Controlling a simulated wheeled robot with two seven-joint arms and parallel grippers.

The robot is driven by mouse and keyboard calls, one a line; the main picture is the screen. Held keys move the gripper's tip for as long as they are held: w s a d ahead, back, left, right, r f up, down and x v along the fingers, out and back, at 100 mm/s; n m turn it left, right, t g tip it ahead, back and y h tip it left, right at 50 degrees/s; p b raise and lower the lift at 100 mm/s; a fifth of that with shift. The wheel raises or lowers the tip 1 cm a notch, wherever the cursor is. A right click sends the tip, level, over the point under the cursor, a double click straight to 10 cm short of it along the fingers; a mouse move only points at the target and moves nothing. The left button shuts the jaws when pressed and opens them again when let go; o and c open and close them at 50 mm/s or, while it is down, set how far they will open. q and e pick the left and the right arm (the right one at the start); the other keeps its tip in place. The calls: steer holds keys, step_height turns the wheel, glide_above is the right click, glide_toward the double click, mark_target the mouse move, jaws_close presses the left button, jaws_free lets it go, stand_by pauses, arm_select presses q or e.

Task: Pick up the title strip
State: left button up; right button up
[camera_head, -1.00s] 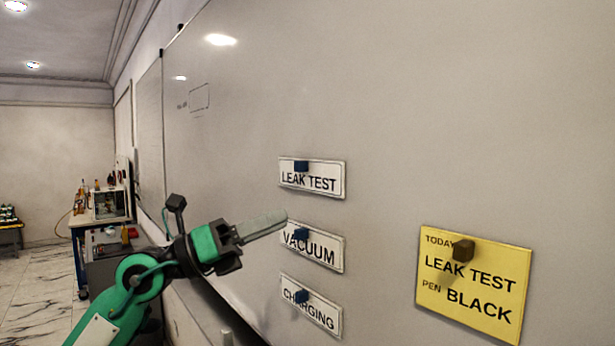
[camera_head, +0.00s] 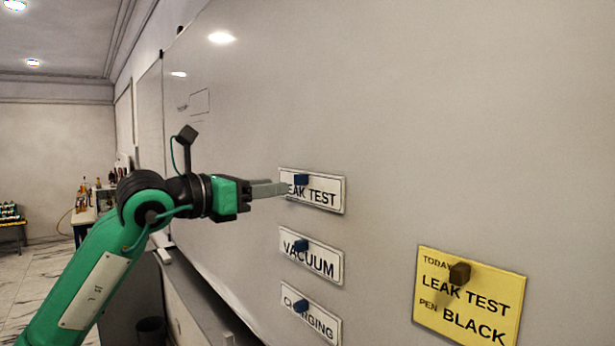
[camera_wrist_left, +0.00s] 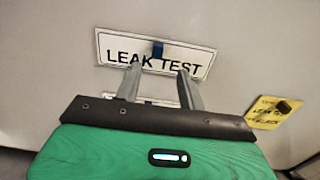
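The white LEAK TEST title strip (camera_head: 326,194) is on the whiteboard, top of a column of three strips, with a blue block (camera_head: 301,179) at its upper edge. My left gripper (camera_head: 284,188) is at the strip's left part and covers its first letter in the head view. In the left wrist view, the two fingers (camera_wrist_left: 160,68) are apart with nothing between them. Their tips overlap the lower part of the LEAK TEST strip (camera_wrist_left: 112,46), below its blue block (camera_wrist_left: 157,48). Whether they touch it cannot be told. My right gripper is not in view.
The VACUUM strip (camera_head: 322,262) and CHARGING strip (camera_head: 325,325) are below, each with a blue block. A yellow note (camera_head: 490,290) at right reads LEAK TEST, PEN BLACK, under a brown block (camera_head: 459,273). The whiteboard (camera_head: 430,110) is mostly clear above.

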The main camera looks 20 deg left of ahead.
mark_target(296, 181)
arm_select(q)
steer(key=shift+w+d+r+p, duration=0.15)
steer(key=shift+w+d+p, duration=0.25)
steer(key=shift+w+p, duration=0.2)
steer(key=p+x, duration=0.3)
steer(key=shift+w+d+r, duration=0.1)
steer(key=shift+w+r, duration=0.15)
steer(key=shift+w, duration=0.1)
steer(key=shift+w+d+f, duration=0.2)
steer(key=shift+w+d, duration=0.1)
steer(key=shift+w, duration=0.05)
steer(key=shift+a, duration=0.1)
steer(key=c, duration=0.7)
jaws_close()
